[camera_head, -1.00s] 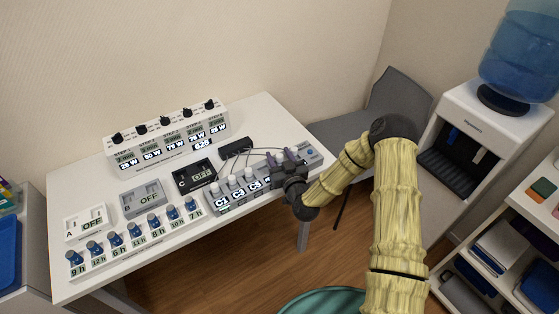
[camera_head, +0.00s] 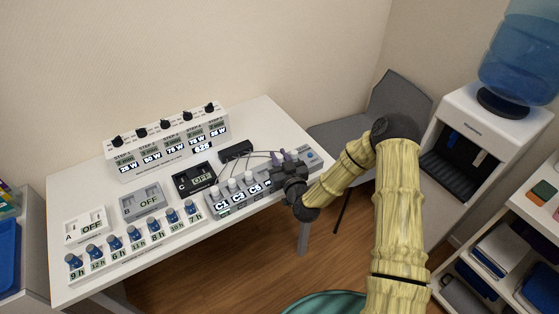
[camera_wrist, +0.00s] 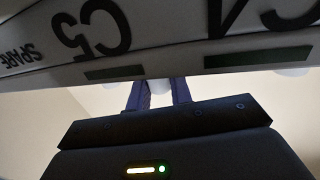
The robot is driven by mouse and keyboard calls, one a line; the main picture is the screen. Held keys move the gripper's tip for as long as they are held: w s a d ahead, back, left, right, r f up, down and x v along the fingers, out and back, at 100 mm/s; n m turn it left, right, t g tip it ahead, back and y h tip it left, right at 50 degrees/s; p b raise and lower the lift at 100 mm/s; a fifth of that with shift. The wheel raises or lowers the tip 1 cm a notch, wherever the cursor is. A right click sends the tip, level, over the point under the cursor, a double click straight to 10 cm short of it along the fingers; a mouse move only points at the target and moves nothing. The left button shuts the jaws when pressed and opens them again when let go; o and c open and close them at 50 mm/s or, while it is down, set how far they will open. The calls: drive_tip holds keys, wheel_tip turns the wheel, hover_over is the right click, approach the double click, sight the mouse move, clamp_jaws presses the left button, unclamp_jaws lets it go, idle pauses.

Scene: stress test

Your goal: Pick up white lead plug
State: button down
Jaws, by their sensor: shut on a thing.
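My gripper (camera_head: 281,156) is at the right part of the grey strip (camera_head: 309,161) with sockets labelled C1, C3 and C5. In the wrist view its two purple fingers (camera_wrist: 158,98) are close together, with a pale white plug (camera_wrist: 158,86) between them, partly hidden by the strip's edge. The fingers are shut on this plug. It appears to be near the C5 label. Other white lead plugs (camera_head: 232,185) stand upright along the strip to the left, with thin dark leads running to a black box (camera_head: 236,150).
A white panel with black knobs (camera_head: 165,143) stands at the back of the white table (camera_head: 262,118). Timer boxes and blue-capped knobs (camera_head: 153,224) fill the left and front. A grey chair (camera_head: 395,100) and a water dispenser (camera_head: 487,125) stand at the right.

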sight(280, 156)
wheel_tip(280, 156, up, 9)
drive_tip(key=shift+f, duration=0.1)
idle(0.3)
idle(0.4)
